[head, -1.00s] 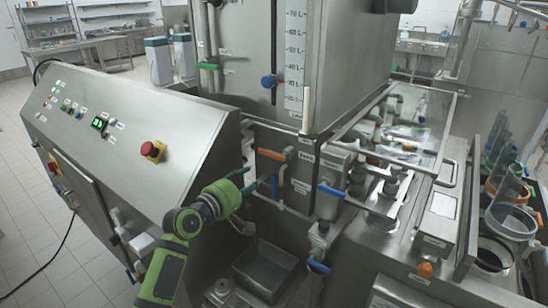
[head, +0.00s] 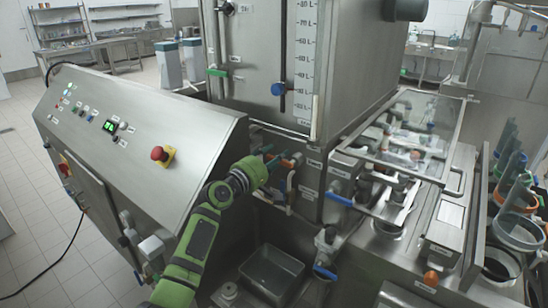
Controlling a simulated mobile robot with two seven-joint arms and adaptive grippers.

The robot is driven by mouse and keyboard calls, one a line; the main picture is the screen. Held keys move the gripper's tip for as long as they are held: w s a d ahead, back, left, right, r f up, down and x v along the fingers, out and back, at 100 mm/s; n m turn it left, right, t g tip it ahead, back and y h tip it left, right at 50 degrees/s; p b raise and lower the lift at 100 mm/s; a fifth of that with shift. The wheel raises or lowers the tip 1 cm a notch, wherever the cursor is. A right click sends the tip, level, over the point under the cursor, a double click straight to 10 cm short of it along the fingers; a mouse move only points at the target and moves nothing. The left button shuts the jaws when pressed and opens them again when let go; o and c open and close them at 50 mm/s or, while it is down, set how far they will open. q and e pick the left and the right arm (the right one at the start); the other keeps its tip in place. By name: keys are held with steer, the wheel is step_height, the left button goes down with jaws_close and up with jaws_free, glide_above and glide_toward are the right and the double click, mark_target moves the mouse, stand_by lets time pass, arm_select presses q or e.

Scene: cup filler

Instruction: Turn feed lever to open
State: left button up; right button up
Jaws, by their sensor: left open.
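My left gripper (head: 270,157) reaches in from the lower left, with its green wrist in front of the machine's valve panel. Its dark fingers are apart and sit just left of a lever with an orange handle (head: 291,162). The wrist and fingers hide part of that lever; I cannot tell whether they touch it. A blue-handled lever (head: 339,199) is to the right, and another blue handle (head: 325,272) is lower down. The labels are too small to read, so I cannot tell which is the feed lever. My right gripper is not in view.
The sloped control panel (head: 130,120) with a red emergency button (head: 159,154) is left of my arm. A metal basin (head: 271,275) lies below the valves. The tank (head: 270,60) rises behind. A clear cover (head: 410,130) is at the right.

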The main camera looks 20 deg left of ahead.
arm_select(q)
jaws_close()
